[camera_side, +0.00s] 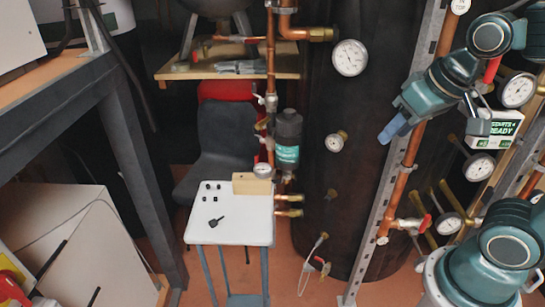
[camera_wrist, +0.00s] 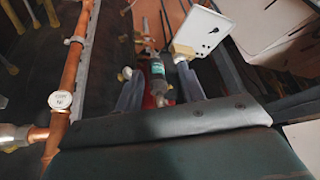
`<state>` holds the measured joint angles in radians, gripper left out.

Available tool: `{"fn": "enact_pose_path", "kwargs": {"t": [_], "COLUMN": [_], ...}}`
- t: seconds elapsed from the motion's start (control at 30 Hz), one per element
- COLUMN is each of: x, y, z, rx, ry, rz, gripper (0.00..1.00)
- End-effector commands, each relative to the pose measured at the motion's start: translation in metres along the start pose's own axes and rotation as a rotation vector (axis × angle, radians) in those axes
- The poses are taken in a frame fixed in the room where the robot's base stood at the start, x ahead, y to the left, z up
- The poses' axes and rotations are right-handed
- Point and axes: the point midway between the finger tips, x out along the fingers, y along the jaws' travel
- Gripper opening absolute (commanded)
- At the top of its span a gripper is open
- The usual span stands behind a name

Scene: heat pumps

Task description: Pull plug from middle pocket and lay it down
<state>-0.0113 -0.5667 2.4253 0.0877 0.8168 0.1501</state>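My gripper (camera_side: 391,131) is high at the right in the side view, far from the white table (camera_side: 235,231). In the wrist view its two fingers stand apart with nothing held between them (camera_wrist: 160,92). A small black piece with a thin stem (camera_side: 216,222), perhaps the plug, lies on the table's front part. It shows as a dark mark in the wrist view (camera_wrist: 213,30). A wooden block (camera_side: 252,184) stands at the table's back right edge. Several small black spots sit at the back left of the tabletop. I cannot tell which, if any, are pockets.
Copper pipes (camera_side: 270,60) with valves, a dark bottle with a green label (camera_side: 288,140) and a large black tank (camera_side: 345,190) stand beside the table. A metal post (camera_side: 400,170) and gauges are close to my arm. A grey chair (camera_side: 222,140) is behind the table.

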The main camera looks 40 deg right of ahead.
Motion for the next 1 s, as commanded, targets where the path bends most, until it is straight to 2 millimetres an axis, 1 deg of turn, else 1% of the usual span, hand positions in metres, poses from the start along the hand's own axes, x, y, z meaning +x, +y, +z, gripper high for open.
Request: {"fn": "enact_pose_path", "kwargs": {"t": [0.03,0.2,0.37,0.5,0.77,1.0], "x": [0.006,0.028,0.051,0.074,0.122,0.171], "y": [0.001,0.005,0.009,0.013,0.022,0.031], "z": [-0.009,-0.037,-0.062,-0.081,-0.112,-0.132], "rx": [0.035,0.168,0.288,0.386,0.554,0.693], "ry": [-0.008,-0.013,-0.011,-0.004,0.025,0.070], "rz": [0.013,0.063,0.116,0.165,0.260,0.349], "gripper": [0.39,0.39,0.39,0.39,0.39,0.39]}}
